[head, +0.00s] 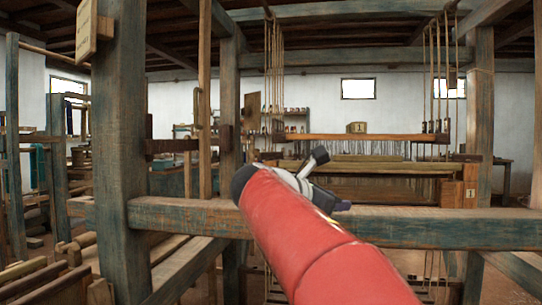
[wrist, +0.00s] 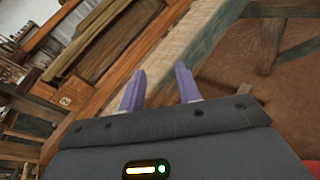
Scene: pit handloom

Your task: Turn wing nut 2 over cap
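My gripper (wrist: 159,88) is open, its two purple fingers apart with nothing between them in the wrist view. In the head view it is mostly hidden behind my red arm; a dark purple part of it (head: 342,206) shows just above the long front beam (head: 400,226). In the wrist view a weathered beam (wrist: 178,45) lies beyond the fingers. A plate marked 2 (wrist: 64,101) sits on an orange-brown wooden block (wrist: 46,92), left of the fingers. I cannot make out a wing nut or a cap in either view.
A thick blue-grey post (head: 118,150) stands left of my arm, and another post (head: 480,100) stands at right. Stacked timbers (head: 45,280) lie lower left.

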